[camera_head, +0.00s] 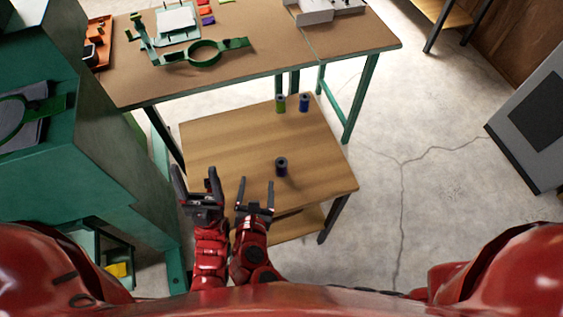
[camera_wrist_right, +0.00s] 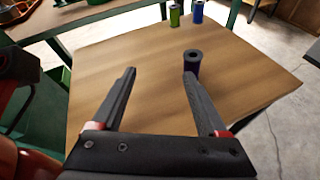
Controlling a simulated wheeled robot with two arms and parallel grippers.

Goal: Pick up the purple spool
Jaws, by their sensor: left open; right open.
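A dark purple spool (camera_head: 281,167) stands upright on the low wooden table (camera_head: 225,155), toward its front right. In the right wrist view the purple spool (camera_wrist_right: 192,63) stands just beyond the tip of the right finger. My right gripper (camera_head: 257,190) is open and empty, left of and nearer to me than the spool, over the table's front edge. My left gripper (camera_head: 197,182) is open and empty, further left near the table's front left corner. A green spool (camera_head: 280,103) and a blue spool (camera_head: 304,103) stand upright at the table's back.
A taller workbench (camera_head: 240,50) stands behind the low table, holding green frames and small coloured pieces. A green cabinet (camera_head: 100,140) is close on the left. Concrete floor (camera_head: 410,190) is open on the right, before a grey box (camera_head: 535,120).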

